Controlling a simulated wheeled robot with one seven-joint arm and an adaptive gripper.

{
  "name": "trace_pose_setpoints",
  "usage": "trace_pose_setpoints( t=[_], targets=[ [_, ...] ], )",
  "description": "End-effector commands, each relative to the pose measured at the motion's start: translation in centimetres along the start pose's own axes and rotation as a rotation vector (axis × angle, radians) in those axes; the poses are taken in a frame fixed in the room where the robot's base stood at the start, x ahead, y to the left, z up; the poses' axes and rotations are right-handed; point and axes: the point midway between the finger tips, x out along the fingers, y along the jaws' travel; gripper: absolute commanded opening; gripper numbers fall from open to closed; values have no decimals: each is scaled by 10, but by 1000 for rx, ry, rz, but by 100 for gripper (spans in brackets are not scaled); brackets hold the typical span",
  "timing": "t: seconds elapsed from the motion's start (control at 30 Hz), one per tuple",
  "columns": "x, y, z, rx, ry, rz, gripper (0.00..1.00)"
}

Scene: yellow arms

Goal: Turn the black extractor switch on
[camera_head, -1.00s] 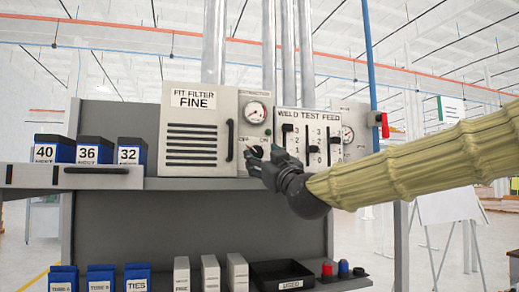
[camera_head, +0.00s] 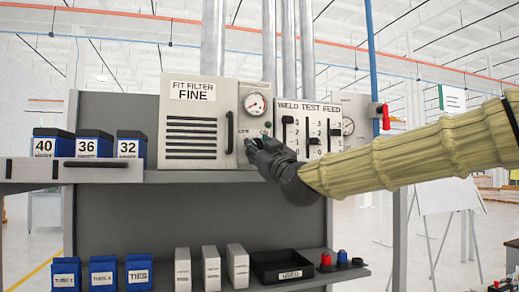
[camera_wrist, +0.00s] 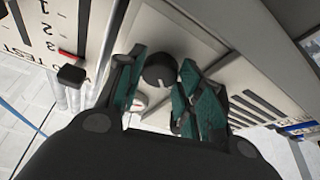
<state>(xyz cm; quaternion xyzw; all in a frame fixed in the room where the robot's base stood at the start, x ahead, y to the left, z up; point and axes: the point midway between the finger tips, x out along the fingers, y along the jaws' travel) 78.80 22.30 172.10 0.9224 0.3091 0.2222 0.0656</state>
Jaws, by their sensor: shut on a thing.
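The extractor panel (camera_head: 257,88) is a beige box with a round gauge, a green lamp and OFF and ON marks. Its black extractor switch (camera_wrist: 160,70) is a round dark knob, seen between my fingertips in the wrist view. My gripper (camera_head: 258,148) is at the panel's lower front and hides the switch in the head view. I cannot tell which mark the knob points to.
A fit filter box (camera_head: 193,146) stands left of the panel. The weld test feed panel (camera_head: 307,108), with black sliders, is close on the right, behind my arm. Blue boxes (camera_head: 95,147) stand at left. A black tray (camera_head: 283,277) is on the lower shelf.

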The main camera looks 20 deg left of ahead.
Motion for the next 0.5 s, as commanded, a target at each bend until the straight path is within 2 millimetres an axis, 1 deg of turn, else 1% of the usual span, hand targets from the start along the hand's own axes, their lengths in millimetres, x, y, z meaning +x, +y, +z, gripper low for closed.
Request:
trace_pose_setpoints(
  t=[0.27, 0.5],
  targets=[
    [-1, -2, 2, 41, 1, 17, 12],
    [-2, -4, 2, 175, 3, 74, 12]
  ],
)
